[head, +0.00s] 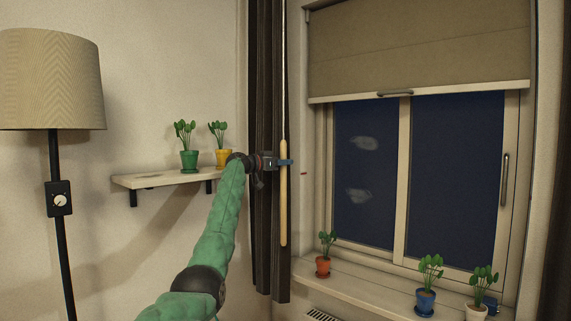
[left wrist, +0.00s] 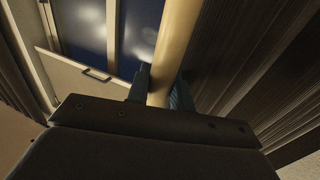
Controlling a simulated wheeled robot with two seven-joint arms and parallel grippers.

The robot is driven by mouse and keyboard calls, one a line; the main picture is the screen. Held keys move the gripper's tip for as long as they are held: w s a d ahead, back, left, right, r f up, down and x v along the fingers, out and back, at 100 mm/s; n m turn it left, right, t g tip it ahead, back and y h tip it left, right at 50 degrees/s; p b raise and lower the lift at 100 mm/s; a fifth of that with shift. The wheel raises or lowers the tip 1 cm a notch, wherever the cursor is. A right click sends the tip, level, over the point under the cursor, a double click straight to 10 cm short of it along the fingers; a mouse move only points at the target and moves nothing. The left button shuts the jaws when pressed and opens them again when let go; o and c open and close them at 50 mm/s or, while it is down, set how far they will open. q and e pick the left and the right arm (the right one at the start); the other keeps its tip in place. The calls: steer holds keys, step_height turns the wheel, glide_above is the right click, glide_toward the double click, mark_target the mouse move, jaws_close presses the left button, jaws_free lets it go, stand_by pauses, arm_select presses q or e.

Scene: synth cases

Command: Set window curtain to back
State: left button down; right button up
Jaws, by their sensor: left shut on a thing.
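The dark window curtain (head: 261,235) hangs bunched to the left of the window in the head view. It also fills the right side of the left wrist view (left wrist: 255,60). A wooden rod (head: 283,215) hangs on a thin cord or wand in front of the curtain. My left gripper (head: 285,162) is shut on the rod near its upper part. In the left wrist view the rod (left wrist: 174,45) passes between the two fingers (left wrist: 160,92). My right gripper is not in view.
A wall shelf (head: 160,178) with two potted plants is beside my left arm. A floor lamp (head: 50,80) stands at far left. Several potted plants sit on the windowsill (head: 385,293). A beige blind (head: 420,45) covers the window's top. A second dark curtain (head: 556,240) hangs at far right.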

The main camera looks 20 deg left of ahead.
arm_select(q)
steer(key=c, duration=1.6)
jaws_free()
steer(key=shift+o, duration=0.4)
steer(key=shift+r, duration=0.15)
